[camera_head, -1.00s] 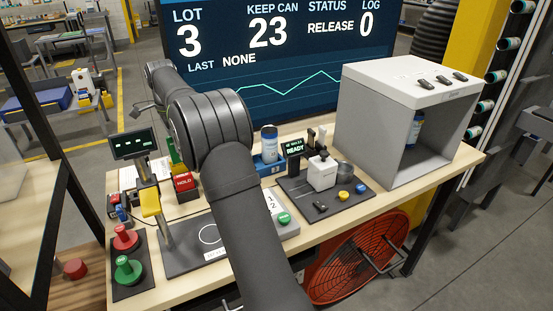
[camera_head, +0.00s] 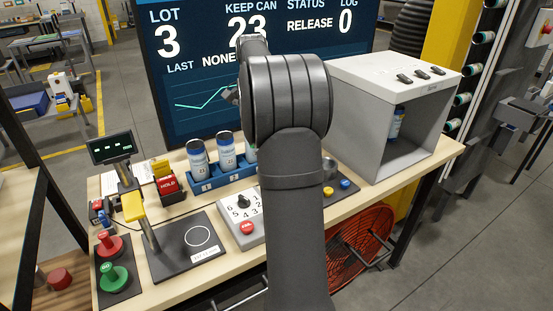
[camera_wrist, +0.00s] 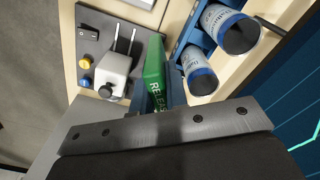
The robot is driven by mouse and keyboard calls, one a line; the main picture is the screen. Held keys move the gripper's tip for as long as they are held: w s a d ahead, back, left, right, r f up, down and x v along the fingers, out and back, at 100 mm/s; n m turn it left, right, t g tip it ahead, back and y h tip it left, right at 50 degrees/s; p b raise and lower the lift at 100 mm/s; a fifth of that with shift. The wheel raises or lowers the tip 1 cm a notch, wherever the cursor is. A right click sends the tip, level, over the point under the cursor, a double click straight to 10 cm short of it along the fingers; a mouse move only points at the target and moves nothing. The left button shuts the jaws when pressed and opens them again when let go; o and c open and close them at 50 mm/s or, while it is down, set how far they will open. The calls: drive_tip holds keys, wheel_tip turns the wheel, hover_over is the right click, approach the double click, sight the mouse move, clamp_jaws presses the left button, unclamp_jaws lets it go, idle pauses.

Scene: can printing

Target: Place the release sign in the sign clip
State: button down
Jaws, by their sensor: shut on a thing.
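In the wrist view the green release sign (camera_wrist: 154,65) is held in my gripper (camera_wrist: 158,96), which is shut on it. Part of its white lettering shows, and the sign points up the picture, away from the gripper's metal plate. It appears above the table, between a white-topped printing unit (camera_wrist: 113,72) on the left and the cans on the right. In the head view my arm hides the gripper and the sign. I cannot single out the sign clip with certainty.
Blue-and-white cans (camera_head: 198,158) stand in a blue rack (camera_head: 206,181). A red HOLD sign (camera_head: 168,185) stands left of it. A dial box (camera_head: 240,208), a dark plate (camera_head: 190,245) and red and green buttons (camera_head: 114,275) are in front. A grey box (camera_head: 390,120) stands right.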

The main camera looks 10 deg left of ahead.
drive_tip(key=s+d+f+n, duration=0.2)
drive_tip(key=d, duration=2.3)
drive_tip(key=w+a+f+m, duration=0.3)
drive_tip(key=w+a+m, duration=0.7)
drive_tip(key=w, duration=0.5)
drive_tip(key=shift+n, duration=0.4)
drive_tip(key=shift+w+a+f, duration=0.6)
drive_tip(key=shift+a+f, duration=1.3)
drive_tip(key=shift+a, duration=0.25)
drive_tip(key=shift+w+a+f, duration=0.55)
drive_tip(key=shift+a+f, duration=1.3)
drive_tip(key=shift+a, duration=0.25)
drive_tip(key=shift+w+a+f, duration=0.6)
drive_tip(key=shift+a+f, duration=1.3)
drive_tip(key=shift+a, duration=0.25)
drive_tip(key=shift+f, duration=0.15)
drive_tip(key=c, duration=1.4)
unclamp_jaws()
drive_tip(key=shift+c, duration=0.2)
